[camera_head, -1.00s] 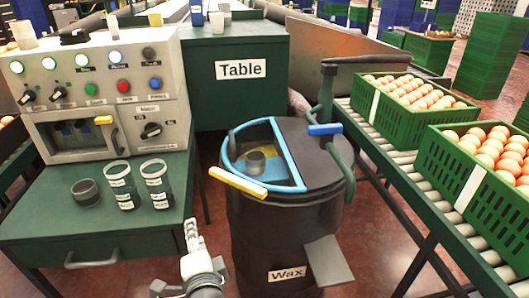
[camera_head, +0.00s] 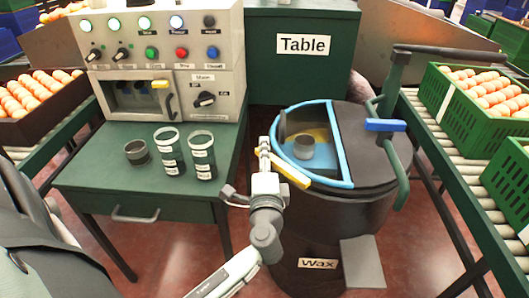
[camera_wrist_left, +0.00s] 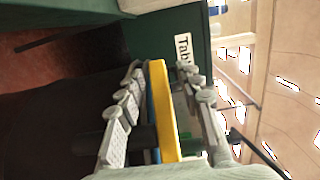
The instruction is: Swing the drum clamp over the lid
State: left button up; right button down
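The dark wax drum (camera_head: 335,225) stands upright in the head view. Its round lid (camera_head: 360,140) lies on top, with a clear blue-rimmed section at left and a yellow bar handle (camera_head: 288,172) sticking out at the front left. A green upright arm with a blue grip (camera_head: 385,125), probably the clamp, stands at the drum's right side, off the lid's middle. My left gripper (camera_head: 264,150) is at the left end of the yellow handle. In the left wrist view the handle (camera_wrist_left: 163,110) lies between the open fingers, with gaps beside it. My right gripper is not in view.
A green table (camera_head: 90,180) with cups and a control box (camera_head: 165,60) stands at left. A roller conveyor (camera_head: 445,150) with green egg crates (camera_head: 440,100) runs close to the drum's right. A step plate (camera_head: 362,262) juts from the drum's front.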

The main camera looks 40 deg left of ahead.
pick_arm(q)
grip_shut()
jog(key=shift+f, duration=0.1)
dwell(0.6)
